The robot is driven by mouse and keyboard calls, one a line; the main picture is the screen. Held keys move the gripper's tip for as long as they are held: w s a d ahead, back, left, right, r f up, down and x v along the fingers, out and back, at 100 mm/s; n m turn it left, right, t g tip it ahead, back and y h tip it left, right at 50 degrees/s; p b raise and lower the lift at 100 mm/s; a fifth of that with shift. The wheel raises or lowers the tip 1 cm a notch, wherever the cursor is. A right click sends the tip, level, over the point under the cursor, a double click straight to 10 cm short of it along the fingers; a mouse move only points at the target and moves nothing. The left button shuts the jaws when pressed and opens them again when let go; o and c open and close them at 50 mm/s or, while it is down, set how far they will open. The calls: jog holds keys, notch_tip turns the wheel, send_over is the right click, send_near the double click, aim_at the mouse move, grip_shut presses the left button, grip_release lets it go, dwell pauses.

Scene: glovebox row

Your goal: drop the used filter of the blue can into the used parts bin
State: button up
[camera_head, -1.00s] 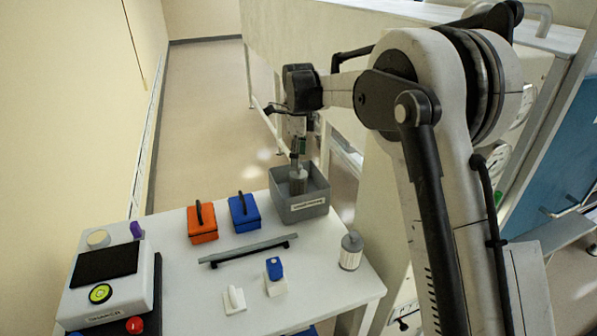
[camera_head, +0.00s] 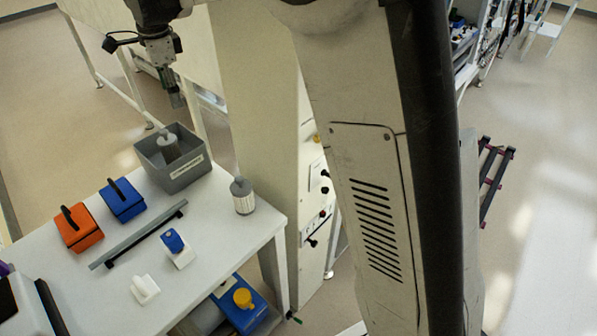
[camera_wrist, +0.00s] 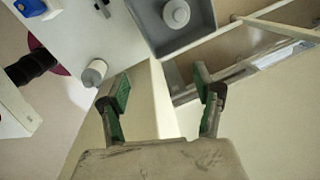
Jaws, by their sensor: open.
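A grey open bin (camera_head: 187,180) with a label on its front wall stands at the table's far corner. A light grey cylindrical filter with a knob (camera_head: 169,147) stands inside it. In the wrist view, the filter (camera_wrist: 176,14) shows from above inside the bin (camera_wrist: 195,38). My gripper (camera_head: 178,100) is above and apart from the bin. In the wrist view my gripper (camera_wrist: 162,86) has its green-padded fingers spread with nothing between them. A blue box with a black handle (camera_head: 122,204), perhaps the blue can, stands left of the bin.
A similar filter (camera_head: 243,197) stands at the table's right edge. An orange box (camera_head: 79,231), a grey bar (camera_head: 140,236), a blue-topped white block (camera_head: 178,247) and a white piece (camera_head: 144,289) are on the table. A blue container (camera_head: 238,303) is below.

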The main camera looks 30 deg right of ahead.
jog(key=s+d+r+n+t, duration=0.2)
jog(key=s+d+n, duration=0.25)
jog(key=s, duration=0.45)
jog(key=s+d+r+n+t, duration=0.1)
jog(key=s+d+r+n, duration=0.25)
jog(key=s+d, duration=0.4)
jog(key=s+d+f+n+t, duration=0.1)
jog(key=s+f+n, duration=0.3)
jog(key=s, duration=0.6)
jog(key=s+d+f+n+t, duration=0.2)
jog(key=s+d+f+n, duration=0.2)
jog(key=s, duration=0.5)
jog(key=shift+s+f+n, duration=0.4)
jog(key=shift+f, duration=0.35)
jog(key=shift+d, duration=0.1)
notch_tip(320, 180, down, 5)
jog(key=b, duration=0.4)
jog(key=shift+r+b, duration=0.15)
jog(key=shift+b, duration=0.2)
